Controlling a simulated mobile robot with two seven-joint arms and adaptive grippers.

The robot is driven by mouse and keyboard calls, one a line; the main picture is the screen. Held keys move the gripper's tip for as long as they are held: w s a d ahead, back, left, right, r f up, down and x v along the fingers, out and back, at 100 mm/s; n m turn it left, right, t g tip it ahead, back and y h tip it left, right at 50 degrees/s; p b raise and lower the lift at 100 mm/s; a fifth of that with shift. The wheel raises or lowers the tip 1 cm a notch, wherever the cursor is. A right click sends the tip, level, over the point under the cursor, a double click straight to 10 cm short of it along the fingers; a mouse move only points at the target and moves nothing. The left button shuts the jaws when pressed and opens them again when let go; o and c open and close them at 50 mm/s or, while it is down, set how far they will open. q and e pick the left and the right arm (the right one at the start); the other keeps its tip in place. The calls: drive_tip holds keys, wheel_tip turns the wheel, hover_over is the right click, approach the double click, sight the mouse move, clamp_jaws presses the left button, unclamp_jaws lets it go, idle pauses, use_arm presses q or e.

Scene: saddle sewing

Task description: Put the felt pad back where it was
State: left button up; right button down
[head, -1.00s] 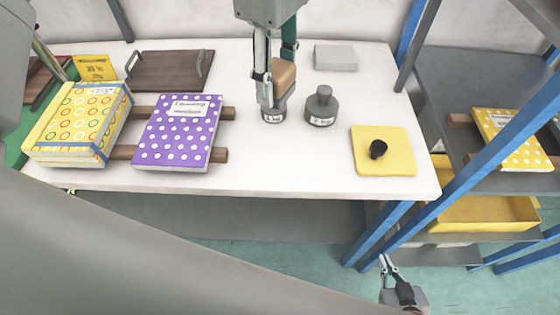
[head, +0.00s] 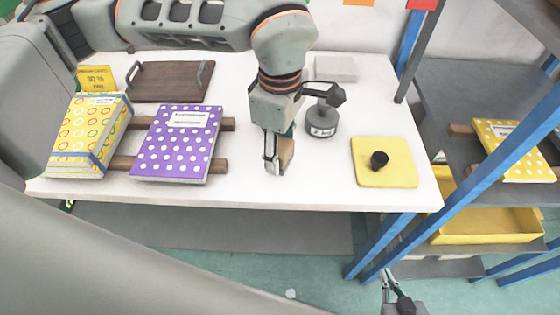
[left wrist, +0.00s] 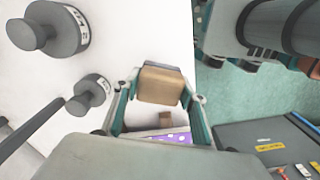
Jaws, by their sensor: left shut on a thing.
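My left gripper (head: 277,160) is shut on a tan-brown block (head: 287,153), which has a grey layer on one side. The block also shows between the fingers in the left wrist view (left wrist: 160,86). The gripper points down near the middle front of the white table (head: 250,190), right of the purple dotted book (head: 178,143). I cannot tell whether the block touches the table. Which thing is the felt pad is not certain; a flat grey slab (head: 335,69) lies at the back. My right gripper (head: 389,274) is low, in front of the table; its opening is unclear.
A dark weight (head: 321,122) stands right of my left gripper; the left wrist view shows a second, smaller one (left wrist: 88,91). A yellow square (head: 370,175) with a black knob lies further right. A yellow ringed book (head: 85,140) and a brown board (head: 165,85) are left.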

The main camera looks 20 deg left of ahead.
sight(280, 147)
use_arm(q)
drive_tip(key=shift+f, duration=2.15)
drive_tip(key=shift+f, duration=0.2)
drive_tip(key=o, duration=1.1)
drive_tip(key=shift+r, duration=0.1)
wheel_tip(280, 147, up, 12)
drive_tip(key=shift+r, duration=0.15)
drive_tip(key=shift+s, duration=0.1)
